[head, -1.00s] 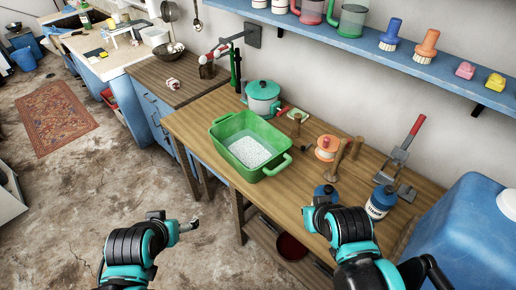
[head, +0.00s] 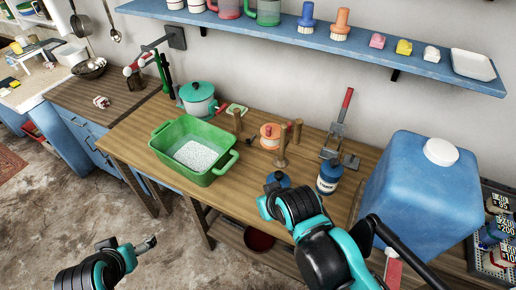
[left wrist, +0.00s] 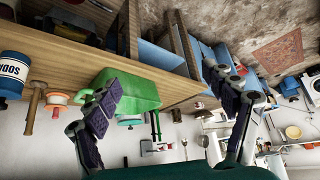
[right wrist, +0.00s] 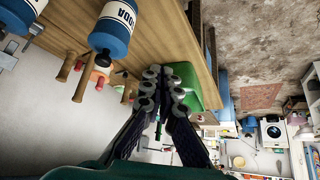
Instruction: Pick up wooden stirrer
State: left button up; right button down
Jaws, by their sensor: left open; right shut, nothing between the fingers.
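I cannot make out a piece that is clearly the wooden stirrer. Several upright wooden pegs stand on the bench: one (head: 238,121) behind the green tub (head: 215,177), one (head: 297,131) by an orange-pink spool, and a taller one (head: 282,151) in front. Pegs also show in the right wrist view (right wrist: 80,85). My left gripper (head: 130,245) is open and empty, low in front of the bench; its spread fingers show in the left wrist view (left wrist: 168,95). My right gripper (right wrist: 163,88) is shut and empty near the bench's front edge; my arm partly hides it in the head view.
The green tub holds white granules. A blue SODA bottle (head: 329,178) and a second blue bottle (head: 278,180) stand close to my right gripper. A teal pot (head: 198,98), a red-handled metal tool (head: 338,130) and a large blue canister (head: 420,190) flank the pegs. A blue shelf (head: 330,42) hangs above.

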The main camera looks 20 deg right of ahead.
aim_at(280, 162)
jog(key=i+j, duration=0.15)
jog(key=j, duration=0.15)
jog(key=i+j+z, duration=0.15)
jog(key=j, duration=0.2)
jog(key=i+j, duration=0.15)
jog(key=j, duration=0.15)
jog(key=i+j+z, duration=0.15)
jog(key=j, duration=0.2)
jog(key=z, duration=0.4)
jog(key=i+z, duration=0.1)
jog(key=z, duration=0.3)
jog(key=i+z, duration=0.1)
jog(key=z, duration=0.7)
jog(key=i+z, duration=0.1)
jog(key=z, duration=0.35)
jog(key=i+j, duration=0.15)
jog(key=j+z, duration=0.05)
jog(key=j, duration=0.05)
